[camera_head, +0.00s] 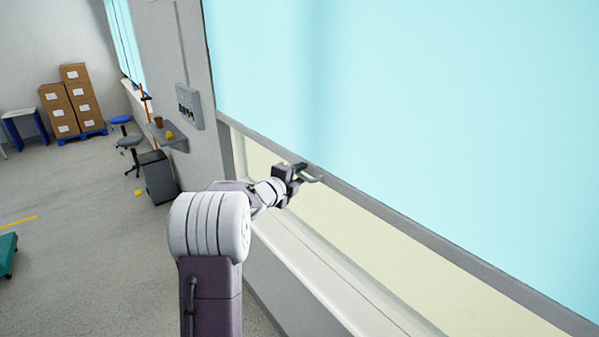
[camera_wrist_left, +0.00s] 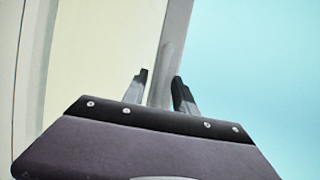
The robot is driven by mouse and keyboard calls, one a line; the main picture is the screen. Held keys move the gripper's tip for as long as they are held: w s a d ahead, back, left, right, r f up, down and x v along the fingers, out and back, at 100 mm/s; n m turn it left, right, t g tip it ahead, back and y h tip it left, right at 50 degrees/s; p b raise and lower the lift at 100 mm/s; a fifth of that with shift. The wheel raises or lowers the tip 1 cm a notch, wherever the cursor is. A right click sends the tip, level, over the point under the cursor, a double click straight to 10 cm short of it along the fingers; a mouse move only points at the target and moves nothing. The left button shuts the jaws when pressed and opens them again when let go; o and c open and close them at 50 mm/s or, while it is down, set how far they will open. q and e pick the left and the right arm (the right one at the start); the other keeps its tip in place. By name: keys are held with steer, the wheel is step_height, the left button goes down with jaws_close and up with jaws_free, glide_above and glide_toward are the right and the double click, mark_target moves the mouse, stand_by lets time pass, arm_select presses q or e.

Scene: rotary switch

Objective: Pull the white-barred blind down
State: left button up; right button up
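A large light-blue blind (camera_head: 430,90) covers the upper part of the near window. Its bottom bar (camera_head: 420,232) looks grey rather than white and slants down to the right. My left gripper (camera_head: 312,174) is at this bar, towards its left end. In the left wrist view, the two fingers (camera_wrist_left: 161,84) stand apart, with the bar (camera_wrist_left: 174,35) running between and beyond them. Contact between fingers and bar is not clear. The blind also fills the right of that view (camera_wrist_left: 255,75). My right gripper is not in view.
Below the bar is a strip of pale window (camera_head: 400,262) and a white sill (camera_head: 320,270). A control box (camera_head: 189,106) and a small shelf (camera_head: 168,138) are on the wall to the left. A second blue-covered window (camera_head: 124,40) is farther back. Open floor (camera_head: 90,250) lies left.

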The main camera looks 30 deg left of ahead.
arm_select(q)
jaws_close()
stand_by(1.4)
